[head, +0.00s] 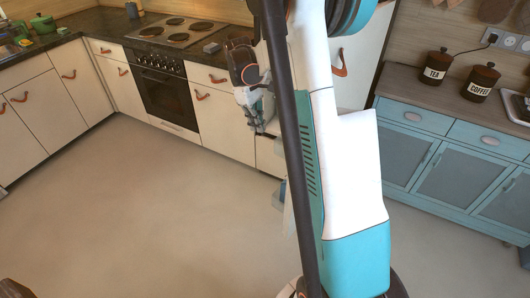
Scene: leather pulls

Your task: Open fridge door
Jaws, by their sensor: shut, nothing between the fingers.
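My gripper (256,122) is shut and empty. It hangs in front of the white units, left of my arm's large upright link. White panels with a brown leather pull (339,63) show behind my arm at the upper right.
White cabinets (64,98) with leather pulls and a black oven (167,101) line the back left. A blue sideboard (429,150) with tea and coffee jars stands at right. The pale floor (140,215) at left is clear.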

